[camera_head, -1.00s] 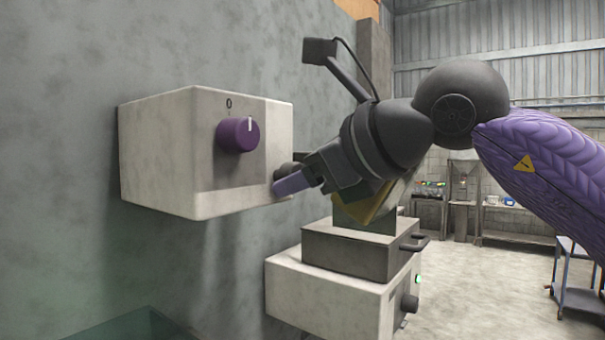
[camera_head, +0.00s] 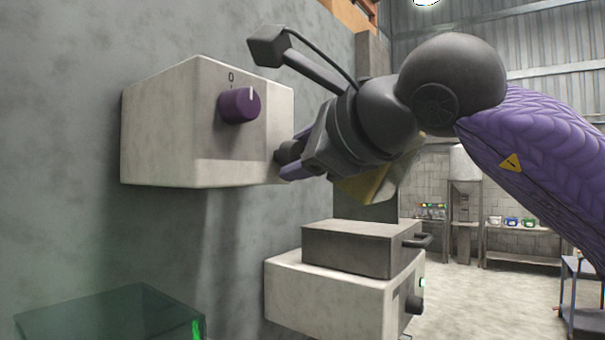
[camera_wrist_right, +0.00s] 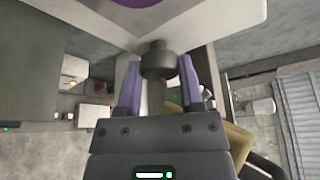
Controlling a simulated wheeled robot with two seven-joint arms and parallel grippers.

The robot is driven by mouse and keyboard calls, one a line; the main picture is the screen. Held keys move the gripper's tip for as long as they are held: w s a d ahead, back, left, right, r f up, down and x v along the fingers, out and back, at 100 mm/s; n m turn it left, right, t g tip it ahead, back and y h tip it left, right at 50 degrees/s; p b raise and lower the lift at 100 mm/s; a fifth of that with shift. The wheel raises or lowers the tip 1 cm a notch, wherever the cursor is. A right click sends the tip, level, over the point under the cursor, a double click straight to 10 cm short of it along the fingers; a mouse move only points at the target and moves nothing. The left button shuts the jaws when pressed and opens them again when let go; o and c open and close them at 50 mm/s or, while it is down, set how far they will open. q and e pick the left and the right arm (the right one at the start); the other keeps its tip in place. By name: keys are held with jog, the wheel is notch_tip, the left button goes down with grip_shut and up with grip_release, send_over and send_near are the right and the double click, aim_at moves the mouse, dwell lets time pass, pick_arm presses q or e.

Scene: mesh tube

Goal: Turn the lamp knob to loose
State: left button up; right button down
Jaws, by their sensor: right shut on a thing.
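A pale box (camera_head: 155,135) is fixed to the wall. A purple knob (camera_head: 238,106) with a white line sits on its front, under a "0" mark. A dark round knob (camera_head: 287,153) sticks out of the box's right side; it also shows in the right wrist view (camera_wrist_right: 158,60). My right gripper (camera_head: 290,158) is at this dark knob, with one purple finger above and one below it. In the right wrist view its fingers (camera_wrist_right: 160,72) stand on both sides of the knob, shut on it. My left gripper is not in view.
A green translucent box (camera_head: 105,320) is at the bottom left.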

jog(key=shift+w+f+n+t+y+b, duration=0.1)
jog(key=shift+n+t+y+b, duration=0.6)
jog(key=shift+n, duration=3.15)
jog(key=shift+f+n+t+y+b, duration=0.15)
jog(key=shift+n+y+b, duration=0.55)
jog(key=shift+n+y, duration=2.1)
jog(key=shift+w+f+n+t+y+b, duration=0.2)
jog(key=shift+n+b, duration=0.5)
jog(key=shift+n, duration=4.15)
jog(key=shift+s+n, duration=0.15)
jog(key=shift+n, duration=0.15)
jog(key=shift+c, duration=1.1)
grip_release()
jog(key=shift+r, duration=0.15)
jog(key=shift+s+d, duration=0.1)
